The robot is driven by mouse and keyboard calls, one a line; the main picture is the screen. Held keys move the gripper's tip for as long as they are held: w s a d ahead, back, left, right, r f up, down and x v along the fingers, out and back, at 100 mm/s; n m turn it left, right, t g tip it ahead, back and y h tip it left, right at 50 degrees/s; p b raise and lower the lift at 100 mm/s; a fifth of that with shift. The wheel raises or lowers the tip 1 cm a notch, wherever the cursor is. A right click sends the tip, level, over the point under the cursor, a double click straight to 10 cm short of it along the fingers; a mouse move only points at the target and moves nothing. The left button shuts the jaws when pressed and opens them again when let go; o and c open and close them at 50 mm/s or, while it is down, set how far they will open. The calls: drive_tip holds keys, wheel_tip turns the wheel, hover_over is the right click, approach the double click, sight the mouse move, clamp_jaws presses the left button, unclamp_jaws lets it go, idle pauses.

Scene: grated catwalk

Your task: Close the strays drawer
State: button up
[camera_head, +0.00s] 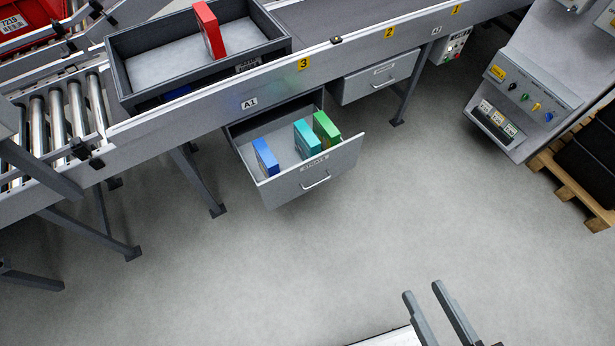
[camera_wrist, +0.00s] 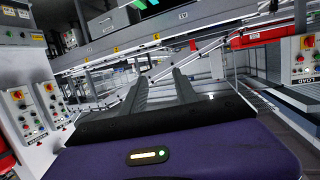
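The strays drawer (camera_head: 285,187) is pulled out under the conveyor in the head view. It has a grey front with a small label and a bar handle (camera_head: 316,182). Inside stand a blue box (camera_head: 265,157), a teal box (camera_head: 306,139) and a green box (camera_head: 326,128). My gripper (camera_head: 422,290) is at the bottom right, well apart from the drawer front. Its two fingers are spread with nothing between them. The wrist view also shows the spread fingers (camera_wrist: 160,75); part of what looks like the open drawer (camera_wrist: 125,16) is at its top edge.
A second drawer (camera_head: 380,77) to the right is shut. A dark tray (camera_head: 190,60) with a red box (camera_head: 209,30) sits on the conveyor above. Conveyor legs (camera_head: 200,182) stand left of the drawer. A control cabinet (camera_head: 520,85) and pallet (camera_head: 575,185) are at right. The floor between gripper and drawer is clear.

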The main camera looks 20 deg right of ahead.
drive_tip(key=shift+t+y, duration=0.6)
drive_tip(key=shift+t, duration=0.2)
drive_tip(key=w+f+b, duration=0.2)
drive_tip(key=f+b, duration=0.1)
drive_tip(key=w+a+f+b, duration=0.1)
drive_tip(key=w+f+b, duration=0.1)
drive_tip(key=f+b, duration=0.1)
drive_tip(key=w+f+b, duration=0.2)
drive_tip(key=f+b, duration=0.1)
drive_tip(key=shift+w+a+f, duration=0.1)
drive_tip(key=shift+a, duration=0.05)
clamp_jaws()
drive_tip(key=m+y+b, duration=0.3)
drive_tip(key=m+b, duration=1.2)
drive_tip(key=b, duration=0.8)
approach(276, 179)
drive_tip(key=shift+t, duration=0.4)
drive_tip(key=x, duration=0.7)
drive_tip(key=shift+f, duration=0.35)
